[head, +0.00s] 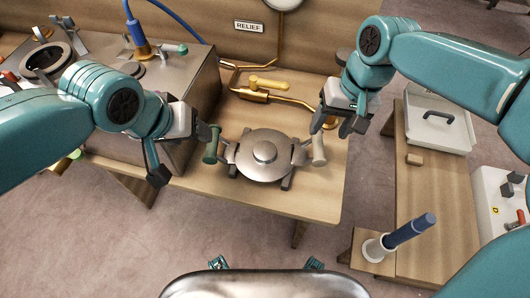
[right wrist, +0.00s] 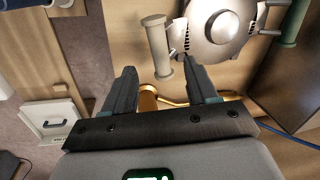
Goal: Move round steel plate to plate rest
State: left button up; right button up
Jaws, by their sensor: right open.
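The round steel plate (head: 264,153) has a raised centre knob, a green handle (head: 212,144) on the left and a beige handle (head: 318,150) on the right. It sits on dark supports on the wooden bench; it also shows in the right wrist view (right wrist: 222,22). My right gripper (head: 337,126) is open and empty, above and beside the beige handle. In the right wrist view that handle (right wrist: 158,48) lies ahead of the gap between the fingers. My left gripper (head: 182,156) looks open, left of the green handle. I cannot tell which thing is the plate rest.
Brass pipes with a yellow lever (head: 268,83) run behind the plate below a RELIEF sign (head: 249,27). A steel cabinet (head: 190,75) stands left. The bench front is clear.

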jog(key=r, duration=0.4)
jog(key=shift+d, duration=0.4)
